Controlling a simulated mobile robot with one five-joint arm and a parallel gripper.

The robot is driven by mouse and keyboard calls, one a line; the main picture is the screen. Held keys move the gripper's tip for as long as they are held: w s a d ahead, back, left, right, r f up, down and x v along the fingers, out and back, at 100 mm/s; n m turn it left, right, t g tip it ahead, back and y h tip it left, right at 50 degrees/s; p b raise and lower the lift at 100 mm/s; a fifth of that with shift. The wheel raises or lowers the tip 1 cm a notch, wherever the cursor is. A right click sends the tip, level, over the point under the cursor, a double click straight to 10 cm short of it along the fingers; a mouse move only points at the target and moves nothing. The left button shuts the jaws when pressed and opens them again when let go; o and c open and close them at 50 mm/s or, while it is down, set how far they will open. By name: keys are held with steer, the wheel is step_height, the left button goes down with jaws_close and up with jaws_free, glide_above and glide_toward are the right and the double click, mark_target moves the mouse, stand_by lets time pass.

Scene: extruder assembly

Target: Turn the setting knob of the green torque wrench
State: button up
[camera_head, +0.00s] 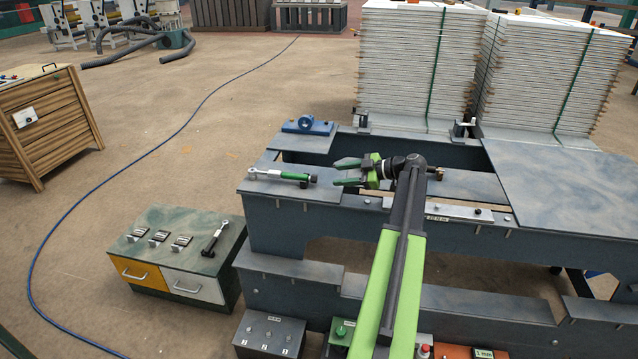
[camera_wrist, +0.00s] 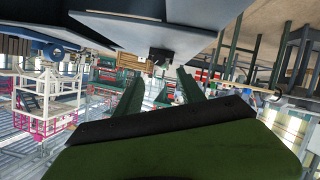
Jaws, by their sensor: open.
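The green torque wrench (camera_head: 290,175) lies on the left part of the dark blue bench, its silver ratchet head to the left and its green handle to the right. A dark knob (camera_head: 313,179) is at the handle's right end, facing my gripper. My gripper (camera_head: 337,173) is open and empty. It points left, a short gap to the right of the knob, with its fingers apart. In the wrist view my two green fingers (camera_wrist: 160,90) are spread; I cannot make out the wrench clearly there.
A blue bearing block (camera_head: 306,125) stands on the bench behind the wrench. A metal bar (camera_head: 440,210) lies on the bench to the right. A low cabinet (camera_head: 180,255) with a black-handled tool on top stands at left. White panel stacks (camera_head: 415,65) rise behind.

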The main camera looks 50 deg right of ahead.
mark_target(317, 177)
steer(key=b+x, duration=0.2)
steer(key=x, duration=0.7)
steer(key=shift+w+b, duration=0.1)
steer(key=shift+b, duration=0.2)
jaws_close()
